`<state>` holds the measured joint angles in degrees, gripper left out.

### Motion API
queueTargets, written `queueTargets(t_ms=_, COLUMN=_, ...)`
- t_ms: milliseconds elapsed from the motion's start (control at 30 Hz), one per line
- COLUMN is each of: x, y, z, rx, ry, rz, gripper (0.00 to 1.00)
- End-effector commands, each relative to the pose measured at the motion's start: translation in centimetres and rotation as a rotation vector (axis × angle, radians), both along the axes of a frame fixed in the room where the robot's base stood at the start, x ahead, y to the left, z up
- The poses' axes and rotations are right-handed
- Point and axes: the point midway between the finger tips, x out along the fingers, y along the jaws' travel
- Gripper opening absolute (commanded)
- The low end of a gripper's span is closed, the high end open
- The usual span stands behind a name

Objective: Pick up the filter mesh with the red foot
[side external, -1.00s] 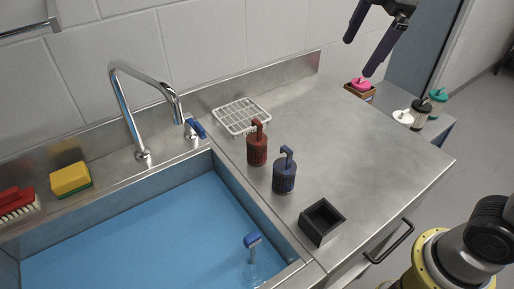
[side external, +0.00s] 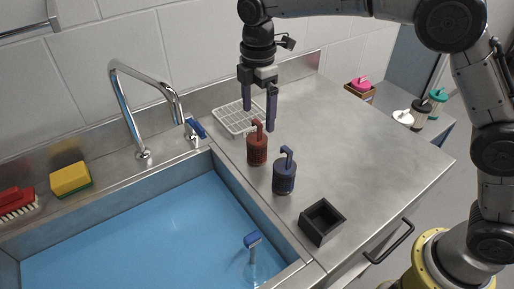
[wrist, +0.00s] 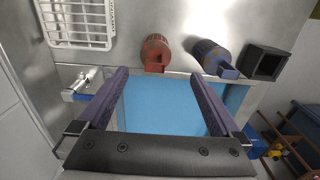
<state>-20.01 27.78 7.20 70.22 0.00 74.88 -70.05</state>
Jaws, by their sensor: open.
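The red-topped filter mesh (side external: 257,149) stands upright on the steel counter, just right of the sink's back corner. It also shows in the wrist view (wrist: 155,50), beyond the fingertips and between their lines. A similar blue one (side external: 284,178) stands to its right and nearer the camera, and shows in the wrist view (wrist: 210,56). My gripper (side external: 259,118) is open and empty, pointing down above and slightly behind the red one. In the wrist view my two fingers (wrist: 160,80) are wide apart with nothing between them.
A white wire rack (side external: 240,116) lies behind the red piece. A black open box (side external: 322,222) stands at the counter's front. The blue sink (side external: 150,240) and its tap (side external: 145,90) are to the left. The counter's right half is clear.

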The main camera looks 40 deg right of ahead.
Motion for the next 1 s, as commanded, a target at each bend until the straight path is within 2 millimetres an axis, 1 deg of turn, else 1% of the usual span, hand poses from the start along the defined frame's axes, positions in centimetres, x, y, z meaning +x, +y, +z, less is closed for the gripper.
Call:
queueTargets(t_ms=33, x=-0.1, y=-0.1, z=-1.0, rx=-0.001, ry=0.003, rz=-0.001, gripper=1.0)
queueTargets(t_ms=100, x=0.0, y=-0.1, z=-2.0, rx=-0.001, ry=0.002, rz=-0.001, gripper=1.0)
queueTargets(t_ms=200, x=0.0, y=-0.1, z=-3.0, rx=0.0, ry=0.001, rz=-0.001, gripper=1.0)
queueTargets(t_ms=367, x=0.1, y=-0.1, z=-3.9, rx=0.0, ry=0.0, rz=-0.001, gripper=1.0)
queueTargets(t_ms=600, x=0.7, y=-0.3, z=-7.2, rx=-0.001, ry=0.003, rz=-0.001, gripper=1.0)
queueTargets(t_ms=700, x=0.7, y=-0.3, z=-8.2, rx=0.0, ry=0.0, rz=0.0, gripper=1.0)
queueTargets(t_ms=800, x=0.7, y=-0.3, z=-8.6, rx=0.0, ry=0.0, rz=0.0, gripper=1.0)
queueTargets(t_ms=1000, x=0.7, y=-0.3, z=-8.7, rx=0.001, ry=-0.001, rz=0.0, gripper=1.0)
